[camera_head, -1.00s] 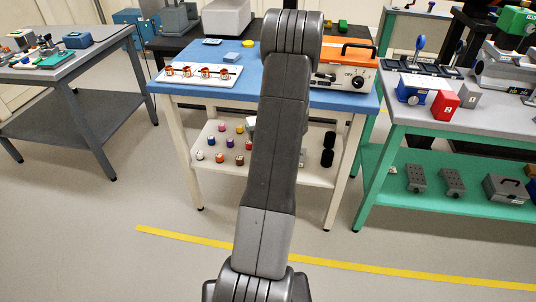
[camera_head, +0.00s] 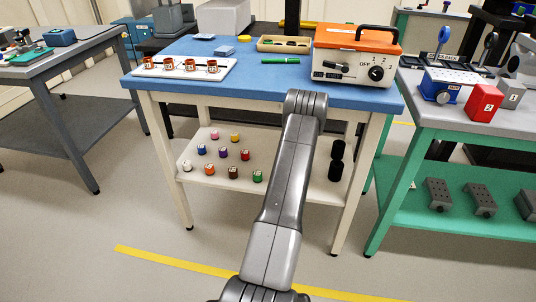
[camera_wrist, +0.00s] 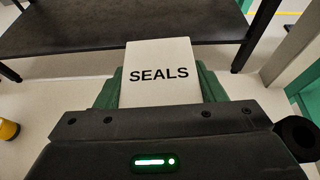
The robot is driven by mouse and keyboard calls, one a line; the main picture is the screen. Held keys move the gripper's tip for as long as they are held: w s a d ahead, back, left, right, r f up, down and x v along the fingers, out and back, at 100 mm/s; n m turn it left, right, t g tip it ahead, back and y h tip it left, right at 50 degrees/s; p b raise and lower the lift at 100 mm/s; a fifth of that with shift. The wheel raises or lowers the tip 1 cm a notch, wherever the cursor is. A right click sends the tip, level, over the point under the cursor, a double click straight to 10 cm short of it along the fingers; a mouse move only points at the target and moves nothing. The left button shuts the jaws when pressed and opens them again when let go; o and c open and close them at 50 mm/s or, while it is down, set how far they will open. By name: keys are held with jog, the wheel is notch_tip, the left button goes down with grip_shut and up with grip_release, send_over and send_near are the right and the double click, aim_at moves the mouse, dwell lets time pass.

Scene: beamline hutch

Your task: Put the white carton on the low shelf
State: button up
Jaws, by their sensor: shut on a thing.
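The white carton (camera_wrist: 158,62), marked SEALS, is held between the two green fingers of my gripper (camera_wrist: 160,90) in the wrist view. The fingers press on its left and right sides. In the head view my own arm hides the gripper and carton. The low shelf (camera_head: 268,152) is the cream board under the blue-topped table. In the wrist view the carton seems to be over this shelf's pale surface (camera_wrist: 60,92). I cannot tell whether its bottom touches the shelf.
Several small coloured spools (camera_head: 222,153) stand on the shelf's left half. Black cylinders (camera_head: 336,160) stand at its right end; one dark round thing (camera_wrist: 296,136) shows close on the right in the wrist view. The blue tabletop (camera_head: 200,92) is above the shelf.

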jog(key=shift+w+d+f+h, duration=0.2)
jog(key=shift+w+d+h, duration=0.1)
jog(key=shift+w+d, duration=0.4)
notch_tip(320, 180, down, 10)
jog(key=b, duration=0.9)
jog(key=o, duration=0.6)
jog(key=shift+f, duration=0.15)
jog(key=o, duration=0.5)
